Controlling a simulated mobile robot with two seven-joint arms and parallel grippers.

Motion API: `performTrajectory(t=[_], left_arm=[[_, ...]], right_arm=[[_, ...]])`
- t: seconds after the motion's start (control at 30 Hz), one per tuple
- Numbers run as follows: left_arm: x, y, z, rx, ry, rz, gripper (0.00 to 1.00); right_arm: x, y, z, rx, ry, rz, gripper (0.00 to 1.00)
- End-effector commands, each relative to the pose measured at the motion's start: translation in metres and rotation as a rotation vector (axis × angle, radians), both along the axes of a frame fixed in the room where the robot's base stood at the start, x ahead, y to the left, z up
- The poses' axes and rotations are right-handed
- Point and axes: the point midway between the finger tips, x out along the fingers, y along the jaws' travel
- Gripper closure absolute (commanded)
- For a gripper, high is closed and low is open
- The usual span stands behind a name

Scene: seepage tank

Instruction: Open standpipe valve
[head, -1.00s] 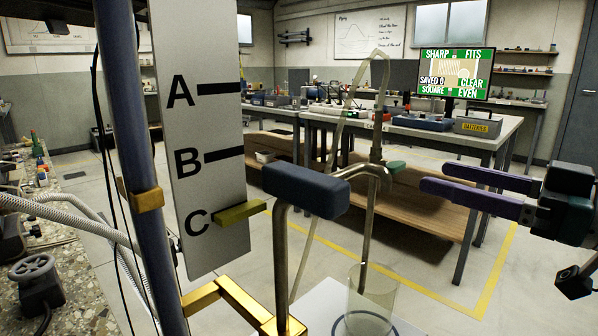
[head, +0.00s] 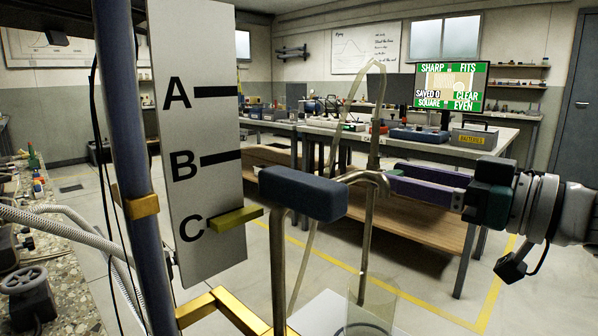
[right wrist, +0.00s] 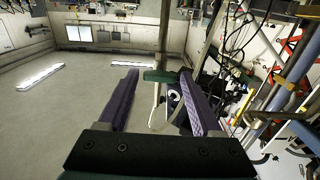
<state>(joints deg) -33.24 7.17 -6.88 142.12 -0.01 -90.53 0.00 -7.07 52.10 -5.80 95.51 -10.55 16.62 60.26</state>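The standpipe is a thin upright metal pipe (head: 367,240) with a hooked outlet, right of centre in the head view. Its green valve handle (right wrist: 162,76) shows in the right wrist view, crosswise between my two purple fingertips, its right end close to the right finger. In the head view the handle is hidden behind my fingers. My right gripper (head: 391,183) is open, its fingers reaching left to the pipe beside the hooked outlet; it also shows in the right wrist view (right wrist: 158,71). I cannot tell whether a finger touches the handle. My left gripper is not in view.
A dark blue block (head: 303,193) on a bent pipe stands just left of the standpipe. A white board (head: 195,240) marked A, B, C has a yellow pointer (head: 237,218) at C. A clear cylinder (head: 372,300) stands below the outlet. A bench (head: 500,138) is behind.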

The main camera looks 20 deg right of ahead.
Motion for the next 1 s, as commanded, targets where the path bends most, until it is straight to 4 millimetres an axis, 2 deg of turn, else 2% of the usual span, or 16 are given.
performTrajectory(t=[0.07, 0.57, 1.0], left_arm=[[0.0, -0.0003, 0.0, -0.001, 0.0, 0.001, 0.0], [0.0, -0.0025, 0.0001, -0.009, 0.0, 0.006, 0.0], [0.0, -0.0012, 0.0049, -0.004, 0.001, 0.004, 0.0]], right_arm=[[-0.0001, 0.0001, -0.0001, 0.0, 0.0, 0.0, 0.44], [-0.0002, 0.0003, 0.0, 0.0, 0.0, 0.001, 1.0], [-0.0003, 0.0006, 0.0015, -0.065, -0.029, 0.001, 1.0]])
